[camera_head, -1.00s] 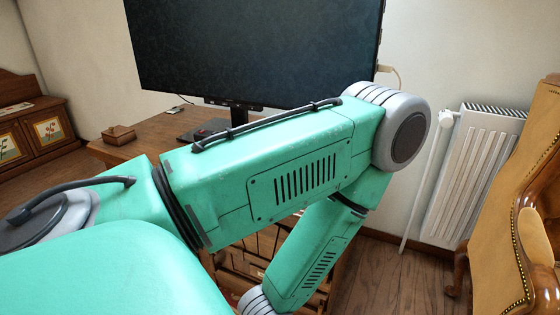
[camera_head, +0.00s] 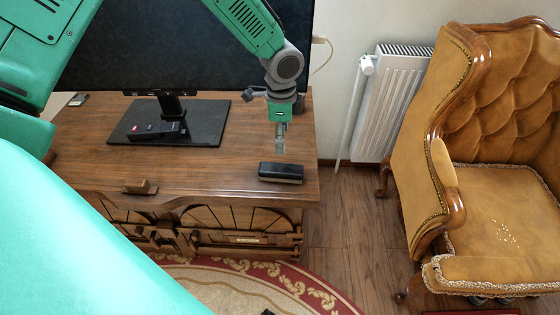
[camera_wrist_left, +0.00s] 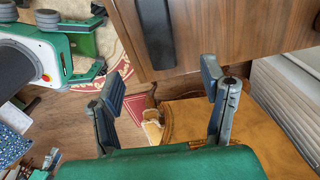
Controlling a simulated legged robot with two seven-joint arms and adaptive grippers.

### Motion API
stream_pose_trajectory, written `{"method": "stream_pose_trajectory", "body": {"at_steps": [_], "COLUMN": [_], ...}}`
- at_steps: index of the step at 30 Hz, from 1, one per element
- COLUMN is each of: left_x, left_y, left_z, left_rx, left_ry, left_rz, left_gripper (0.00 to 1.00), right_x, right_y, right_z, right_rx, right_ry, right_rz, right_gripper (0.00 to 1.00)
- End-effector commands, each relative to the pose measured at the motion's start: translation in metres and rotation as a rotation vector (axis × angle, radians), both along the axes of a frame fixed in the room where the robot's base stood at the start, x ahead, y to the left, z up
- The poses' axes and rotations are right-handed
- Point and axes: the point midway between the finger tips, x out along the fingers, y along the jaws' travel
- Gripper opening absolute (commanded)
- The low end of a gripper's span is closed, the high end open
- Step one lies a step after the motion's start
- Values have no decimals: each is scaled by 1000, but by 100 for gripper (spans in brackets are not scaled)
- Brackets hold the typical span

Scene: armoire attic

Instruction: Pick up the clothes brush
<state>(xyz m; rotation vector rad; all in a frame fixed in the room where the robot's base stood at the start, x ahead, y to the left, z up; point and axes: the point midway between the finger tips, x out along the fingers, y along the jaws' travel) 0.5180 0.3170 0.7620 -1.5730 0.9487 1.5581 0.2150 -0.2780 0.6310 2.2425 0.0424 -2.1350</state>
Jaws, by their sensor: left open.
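The clothes brush appears to be the dark oblong block (camera_head: 281,172) lying near the right front corner of the wooden desk (camera_head: 215,165). Its bristles cannot be made out. It also shows in the left wrist view as a black bar (camera_wrist_left: 155,35) at the top. My left gripper (camera_head: 281,138) hangs above the desk just behind the block, pointing down. In the left wrist view its two fingers (camera_wrist_left: 162,84) are wide apart with nothing between them, and the block lies beyond them. My right gripper is not in view.
A monitor (camera_head: 200,50) stands at the back of the desk, with dark remotes (camera_head: 158,131) on its base. A small wooden box (camera_head: 140,187) sits at the front edge. A radiator (camera_head: 392,100) and a tan armchair (camera_head: 500,190) are to the right. The desk top around the block is clear.

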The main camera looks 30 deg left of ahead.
Motion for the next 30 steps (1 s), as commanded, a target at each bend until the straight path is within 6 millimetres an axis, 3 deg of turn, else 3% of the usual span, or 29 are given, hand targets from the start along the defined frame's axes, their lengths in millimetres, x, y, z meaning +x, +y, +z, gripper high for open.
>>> {"method": "stream_pose_trajectory", "body": {"at_steps": [2,12,20,30], "left_x": [3,2,1,-3], "left_y": [5,4,7,2], "left_z": [-1,-66,-87,-130], "left_rx": [13,13,8,12], "left_ry": [0,1,1,-1], "left_rz": [-10,-10,-9,-8], "left_gripper": [66,66,66,66], "right_x": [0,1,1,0], "right_y": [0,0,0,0], "right_z": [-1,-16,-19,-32], "right_rx": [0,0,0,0], "right_ry": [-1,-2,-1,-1], "right_rz": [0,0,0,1], "right_gripper": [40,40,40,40]}}
